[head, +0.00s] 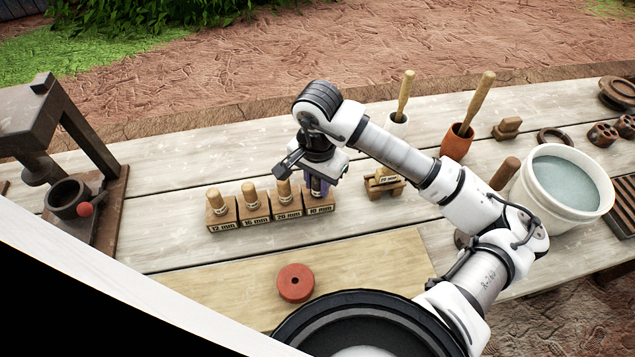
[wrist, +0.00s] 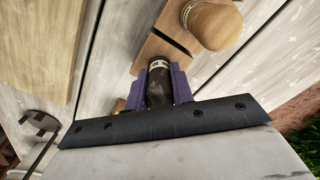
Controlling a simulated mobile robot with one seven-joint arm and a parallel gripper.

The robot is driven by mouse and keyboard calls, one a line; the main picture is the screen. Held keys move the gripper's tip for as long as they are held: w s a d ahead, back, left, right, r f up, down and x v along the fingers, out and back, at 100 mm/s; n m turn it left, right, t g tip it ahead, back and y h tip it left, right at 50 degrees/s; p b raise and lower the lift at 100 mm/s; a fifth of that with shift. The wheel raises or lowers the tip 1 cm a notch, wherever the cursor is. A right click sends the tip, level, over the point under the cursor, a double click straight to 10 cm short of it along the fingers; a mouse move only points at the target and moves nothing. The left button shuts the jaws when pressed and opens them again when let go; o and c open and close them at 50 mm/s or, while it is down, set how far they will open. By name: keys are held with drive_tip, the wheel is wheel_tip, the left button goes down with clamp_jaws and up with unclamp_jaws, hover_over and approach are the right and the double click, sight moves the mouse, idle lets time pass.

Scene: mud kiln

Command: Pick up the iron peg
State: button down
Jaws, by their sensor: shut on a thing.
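My gripper (head: 319,186) is over the right end of a row of wooden blocks on the table. In the wrist view its purple fingers (wrist: 160,88) are shut on a dark iron peg (wrist: 159,92), a cylinder with a pale band at its far end. The fingers hide its sides, and in the head view they hide most of it. The rightmost block (head: 318,207), with a small "mm" label, is just below the fingers. I cannot tell whether the peg is seated in it or clear of it.
Labelled blocks with round-knobbed pegs stand left of my gripper: 12 mm (head: 222,217), 16 mm (head: 254,210) and 20 mm (head: 287,204). A small wooden stand (head: 384,186) is to the right. A red disc (head: 295,283) lies in front, and a white bucket (head: 514,199) stands far right.

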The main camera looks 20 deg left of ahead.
wheel_tip(320, 180, up, 20)
drive_tip(key=b, duration=0.3)
drive_tip(key=shift+b, duration=0.35)
drive_tip(key=c, duration=1.9)
unclamp_jaws()
clamp_jaws()
drive_tip(key=shift+f, duration=0.1)
